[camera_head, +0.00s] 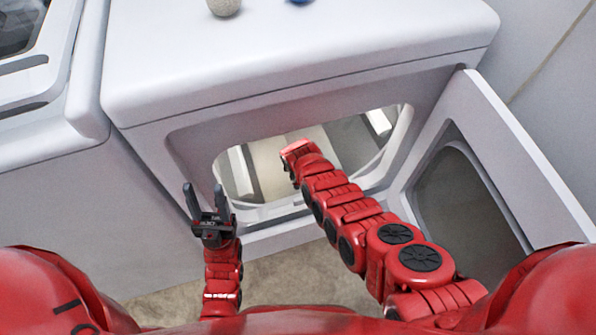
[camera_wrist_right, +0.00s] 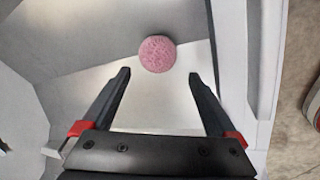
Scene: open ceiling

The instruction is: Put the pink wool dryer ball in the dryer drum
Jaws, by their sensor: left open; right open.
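The pink wool dryer ball (camera_wrist_right: 157,53) shows in the right wrist view, just beyond the fingertips and between their lines. It lies on or above the pale metal inside the drum; I cannot tell whether it rests there. My right gripper (camera_wrist_right: 158,82) is open with nothing between its fingers. In the head view my right arm reaches into the dryer drum (camera_head: 240,175), and its gripper is hidden inside. My left gripper (camera_head: 207,195) is open and empty, in front of the dryer's face, left of the drum opening.
The dryer door (camera_head: 520,150) stands open to the right. On the dryer top (camera_head: 300,50) are a beige ball (camera_head: 224,6) and a blue object (camera_head: 300,1), partly cut off. Another white machine (camera_head: 50,90) stands at left. The floor (camera_head: 290,277) before the dryer looks clear.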

